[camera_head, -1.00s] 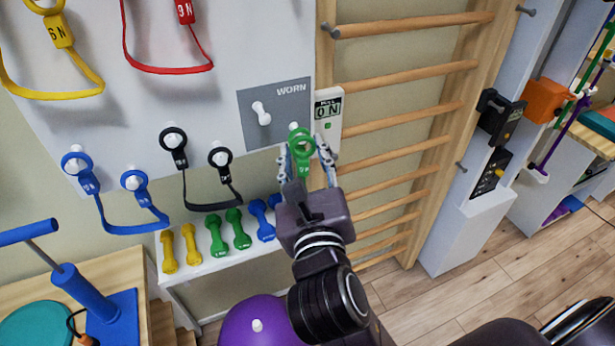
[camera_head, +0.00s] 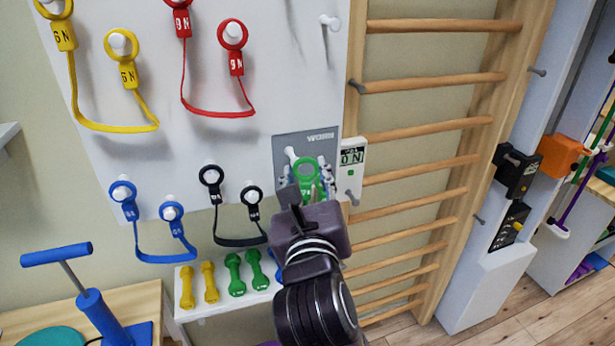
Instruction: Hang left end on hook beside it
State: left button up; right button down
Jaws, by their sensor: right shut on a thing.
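My right gripper (camera_head: 306,188) is shut on a green band end with a ring (camera_head: 306,171). It holds the ring upright in front of the grey "WORN" panel (camera_head: 325,142) on the white board. A white hook (camera_head: 291,153) on that panel shows just left of and above the ring. I cannot tell whether the ring touches it. The rest of the green band and its other end are hidden behind my gripper. Another white hook (camera_head: 330,22) at the board's upper right is empty. My left gripper is not in view.
Yellow (camera_head: 115,127), red (camera_head: 218,113), blue (camera_head: 165,257) and black (camera_head: 240,241) bands hang on the board. A shelf below holds yellow and green dumbbells (camera_head: 235,274). A sign reading "ON" (camera_head: 351,168) and wooden wall bars (camera_head: 430,133) stand close right of the gripper.

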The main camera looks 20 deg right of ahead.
jog(key=shift+s+r, duration=0.1)
jog(key=shift+s, duration=0.3)
jog(key=shift+f, duration=0.3)
jog(key=shift+a+f, duration=0.1)
jog(key=shift+f, duration=0.35)
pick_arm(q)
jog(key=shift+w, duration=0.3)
pick_arm(e)
jog(key=shift+w, duration=0.2)
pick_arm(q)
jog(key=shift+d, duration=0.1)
pick_arm(e)
jog(key=shift+w, duration=1.3)
